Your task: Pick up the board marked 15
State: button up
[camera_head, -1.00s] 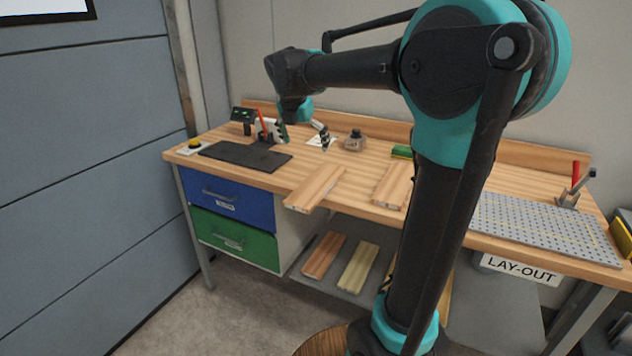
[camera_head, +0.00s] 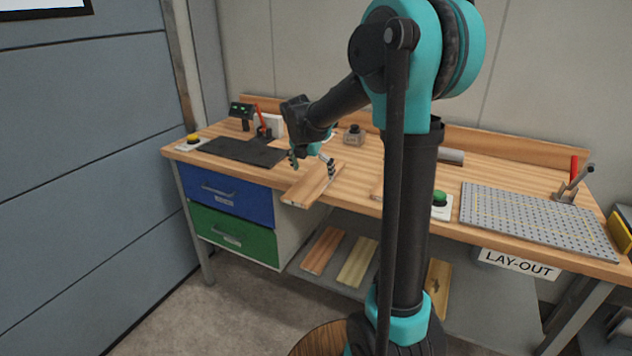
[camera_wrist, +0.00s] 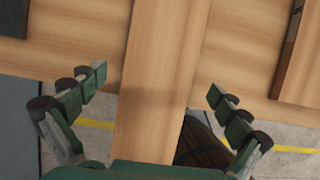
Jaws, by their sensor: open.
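A light wooden board (camera_head: 308,190) lies on the bench with its near end overhanging the front edge. My gripper (camera_head: 312,166) is just above it, pointing down and open. In the wrist view the board (camera_wrist: 160,60) runs between the two open fingers of my gripper (camera_wrist: 157,86), with a gap on each side. A second board on the bench (camera_head: 376,190) is mostly hidden behind my arm; a board also shows at the right of the wrist view (camera_wrist: 303,65). No number is legible on any board, so I cannot tell which is marked 15.
Several boards, such as a reddish one (camera_head: 323,250) and a yellowish one (camera_head: 357,262), lie on the lower shelf. A dark mat (camera_head: 235,151) is left of the gripper. A perforated plate (camera_head: 535,220) and a green button (camera_head: 440,198) are at the right.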

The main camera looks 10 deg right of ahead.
jog(key=shift+x, duration=1.15)
jog(key=shift+r, duration=0.1)
jog(key=c, duration=1.5)
